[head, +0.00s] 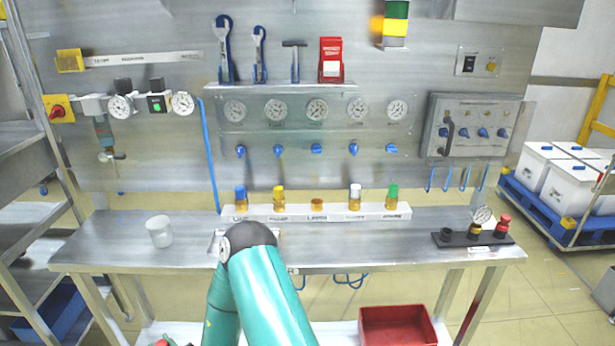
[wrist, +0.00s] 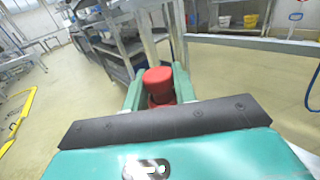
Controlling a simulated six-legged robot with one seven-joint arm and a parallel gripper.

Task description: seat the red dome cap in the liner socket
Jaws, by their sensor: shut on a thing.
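The red dome cap (wrist: 158,76) is held between the two fingers of my gripper (wrist: 158,88) in the wrist view. The cap's top faces the camera and its lower part is partly hidden by my wrist. In the head view a bit of red and green shows at the bottom edge, left of my teal arm, low and in front of the bench. The white strip (head: 268,213) on the bench carries a row of brass fittings. The middle brass fitting (head: 317,204) has no coloured cap. I cannot tell for sure that it is the liner socket.
Blue (head: 240,191), yellow (head: 279,191), white (head: 355,189) and green (head: 393,191) caps stand on the strip. A white cup (head: 159,231) is at bench left. A black holder (head: 462,239) with a red-topped piece (head: 503,223) is at right. A red bin (head: 398,326) sits below.

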